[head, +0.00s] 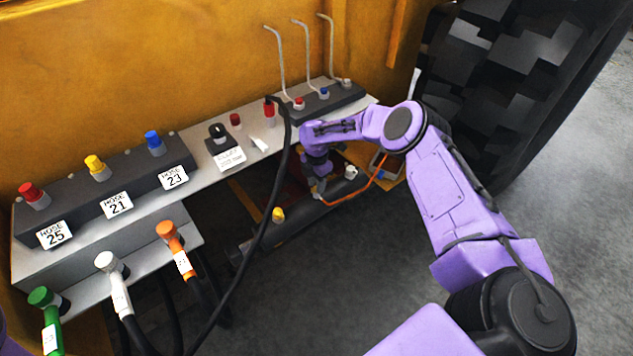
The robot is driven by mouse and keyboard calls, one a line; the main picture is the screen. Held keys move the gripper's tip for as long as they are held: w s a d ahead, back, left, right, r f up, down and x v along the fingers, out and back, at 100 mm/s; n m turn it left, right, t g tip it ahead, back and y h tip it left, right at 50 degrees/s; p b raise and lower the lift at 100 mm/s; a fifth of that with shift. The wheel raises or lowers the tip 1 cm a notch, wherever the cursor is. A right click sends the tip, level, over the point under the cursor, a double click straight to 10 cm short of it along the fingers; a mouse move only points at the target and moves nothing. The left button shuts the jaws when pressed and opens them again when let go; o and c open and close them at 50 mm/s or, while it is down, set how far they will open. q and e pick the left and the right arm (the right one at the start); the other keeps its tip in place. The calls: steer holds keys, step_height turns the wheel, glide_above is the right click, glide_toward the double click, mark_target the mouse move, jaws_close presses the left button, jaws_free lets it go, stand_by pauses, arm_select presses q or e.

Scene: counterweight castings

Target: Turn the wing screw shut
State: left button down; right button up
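I cannot pick out the wing screw for certain. A small black knob (217,131) stands on the grey panel behind a white label. A white fitting (351,172) and a yellow cap (278,214) sit on a dark cylinder below the panel's front edge. My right gripper (320,188) points down just in front of the panel's right part, over the far end of that cylinder. Its fingertips are small and partly hidden by the wrist, so whether they are open or hold anything does not show. My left gripper is out of view.
A dark block (90,198) on the panel bears red, yellow and blue caps and hose labels. Green, white and orange capped hoses (172,240) hang in front. A black cable (270,210) loops down left of my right gripper. A big tyre (510,70) stands at right.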

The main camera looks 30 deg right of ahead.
jaws_close()
steer(key=shift+m, duration=0.3)
steer(key=m+b, duration=0.1)
steer(key=m, duration=1.1)
steer(key=shift+b, duration=0.4)
steer(key=shift+m, duration=2.5)
